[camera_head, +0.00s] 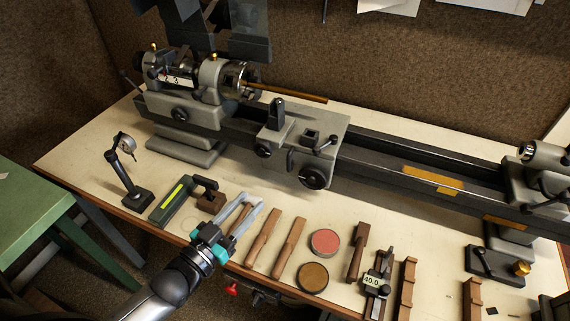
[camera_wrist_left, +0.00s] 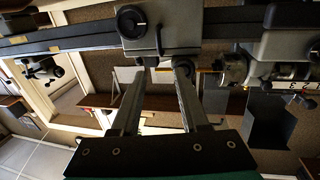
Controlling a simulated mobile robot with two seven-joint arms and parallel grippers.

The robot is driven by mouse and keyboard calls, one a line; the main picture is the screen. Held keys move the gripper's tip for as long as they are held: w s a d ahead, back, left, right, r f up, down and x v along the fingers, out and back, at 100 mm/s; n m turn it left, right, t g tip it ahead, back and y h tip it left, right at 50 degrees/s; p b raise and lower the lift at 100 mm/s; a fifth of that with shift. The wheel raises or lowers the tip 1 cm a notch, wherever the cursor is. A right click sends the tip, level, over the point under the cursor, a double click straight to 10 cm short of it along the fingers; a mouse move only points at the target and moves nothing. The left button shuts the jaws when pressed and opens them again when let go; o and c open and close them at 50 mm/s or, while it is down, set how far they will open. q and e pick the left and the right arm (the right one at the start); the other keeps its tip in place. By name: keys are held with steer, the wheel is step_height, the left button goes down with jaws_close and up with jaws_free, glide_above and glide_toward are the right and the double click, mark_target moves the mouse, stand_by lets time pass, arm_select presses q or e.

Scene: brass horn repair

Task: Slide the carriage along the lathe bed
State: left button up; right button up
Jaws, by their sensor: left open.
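The grey carriage (camera_head: 325,135) sits across the dark lathe bed (camera_head: 385,182), just right of the chuck and brass rod. Its front carries a black handwheel (camera_head: 314,177) and a smaller knob (camera_head: 263,150). My left gripper (camera_head: 250,200) is open and empty, over the front of the bench, to the left and in front of the carriage and apart from it. In the left wrist view, the carriage (camera_wrist_left: 172,35) shows beyond my two open fingers (camera_wrist_left: 166,66), with its handwheel (camera_wrist_left: 130,21) at the upper left. My right gripper is not in view.
The headstock (camera_head: 205,80) stands at the bed's left, the tailstock (camera_head: 540,175) at its right. The bed between carriage and tailstock is clear. Wooden-handled tools (camera_head: 290,247), round tins (camera_head: 324,243), a dial-gauge stand (camera_head: 130,170) and a green level (camera_head: 174,200) lie along the bench front.

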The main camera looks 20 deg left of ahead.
mark_target(288, 162)
arm_select(q)
steer(key=x, duration=1.4)
steer(key=shift+w+d+b, duration=0.25)
steer(key=shift+w+b, duration=0.1)
jaws_close()
stand_by(0.9)
